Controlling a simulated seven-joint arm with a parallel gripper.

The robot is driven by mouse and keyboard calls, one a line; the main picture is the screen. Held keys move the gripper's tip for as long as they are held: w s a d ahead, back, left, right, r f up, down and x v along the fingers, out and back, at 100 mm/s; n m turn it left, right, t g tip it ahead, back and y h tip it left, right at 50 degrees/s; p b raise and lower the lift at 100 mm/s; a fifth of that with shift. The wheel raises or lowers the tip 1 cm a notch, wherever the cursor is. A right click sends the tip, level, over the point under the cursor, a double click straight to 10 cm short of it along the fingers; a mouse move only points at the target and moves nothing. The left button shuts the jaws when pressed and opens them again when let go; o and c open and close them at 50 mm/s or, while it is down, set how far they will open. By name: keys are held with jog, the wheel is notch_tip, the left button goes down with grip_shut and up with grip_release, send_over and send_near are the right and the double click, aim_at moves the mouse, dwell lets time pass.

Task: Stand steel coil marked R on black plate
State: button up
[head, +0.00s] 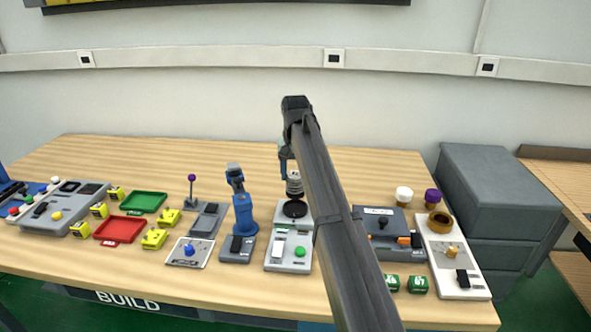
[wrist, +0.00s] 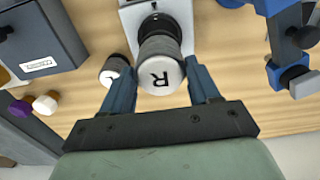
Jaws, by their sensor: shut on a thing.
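The steel coil marked R (wrist: 160,72) is between the two fingers of my gripper (wrist: 158,88), with its white R-marked top facing the wrist camera. In the head view the coil (head: 294,186) is upright, directly above the black plate (head: 294,209) on the grey station. My gripper (head: 288,158) is shut on the coil. My arm hides part of it in the head view. I cannot tell whether the coil's base touches the plate. In the wrist view a dark round part (wrist: 158,24) shows just beyond the coil.
A smaller white-topped cylinder (wrist: 115,70) stands close beside the left finger. The grey station (head: 289,250) has a green button. A blue robot model (head: 243,212) stands left of it, and a dark grey box (head: 382,222) right. White and purple caps (head: 404,194) stand behind that box.

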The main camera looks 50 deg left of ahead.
aim_at(295, 188)
jog(key=shift+f, duration=2.35)
jog(key=shift+f, duration=0.7)
dwell(0.4)
jog(key=o, duration=1.1)
jog(key=shift+o, duration=0.2)
jog(key=shift+r, duration=0.1)
jog(key=shift+r, duration=3.4)
